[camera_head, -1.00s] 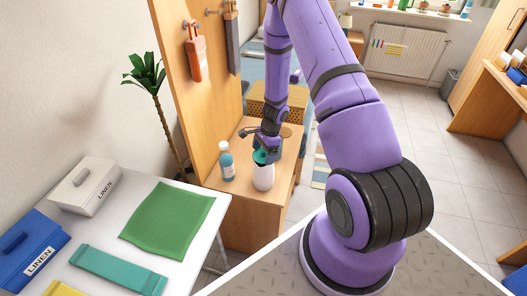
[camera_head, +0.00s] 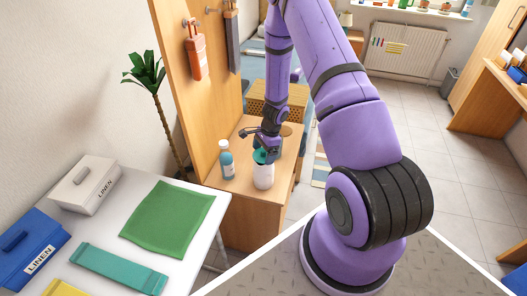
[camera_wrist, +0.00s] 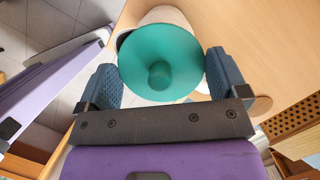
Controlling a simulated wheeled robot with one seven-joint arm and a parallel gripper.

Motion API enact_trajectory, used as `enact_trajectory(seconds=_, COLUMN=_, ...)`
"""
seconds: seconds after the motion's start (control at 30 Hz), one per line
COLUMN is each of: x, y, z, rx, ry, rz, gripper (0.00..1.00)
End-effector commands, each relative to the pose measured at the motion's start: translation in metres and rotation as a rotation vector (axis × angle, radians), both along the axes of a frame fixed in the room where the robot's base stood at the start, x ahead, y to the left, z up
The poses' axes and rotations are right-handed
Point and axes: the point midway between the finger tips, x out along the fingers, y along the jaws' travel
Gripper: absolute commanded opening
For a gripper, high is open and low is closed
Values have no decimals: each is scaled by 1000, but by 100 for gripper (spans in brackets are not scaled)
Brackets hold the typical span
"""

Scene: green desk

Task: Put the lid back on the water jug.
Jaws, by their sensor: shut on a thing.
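The teal, round lid (camera_wrist: 158,48) with a knob in its middle sits between the two blue fingers of my gripper (camera_wrist: 163,82) in the wrist view. The fingers are shut on its edges. The white water jug (camera_head: 264,178) stands upright on the wooden cabinet top, with my gripper (camera_head: 266,153) just above it. The lid (camera_head: 259,156) is over the jug's mouth. In the wrist view, part of the jug (camera_wrist: 165,15) shows behind the lid. The lid hides the mouth, so I cannot tell whether the lid is seated on it.
A blue bottle with a white cap (camera_head: 226,160) stands close left of the jug on the wooden cabinet (camera_head: 245,192). A wooden panel (camera_head: 190,90) rises at the left. A woven basket (camera_head: 275,100) stands behind. The white table (camera_head: 200,238) is at the front left.

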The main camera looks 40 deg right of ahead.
Motion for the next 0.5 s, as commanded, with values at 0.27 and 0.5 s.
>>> enact_trajectory(seconds=0.27, x=0, y=0, z=-1, rx=0, ry=0, rz=0, gripper=70)
enact_trajectory(seconds=0.5, x=0, y=0, z=-1, rx=0, ry=0, rz=0, gripper=100)
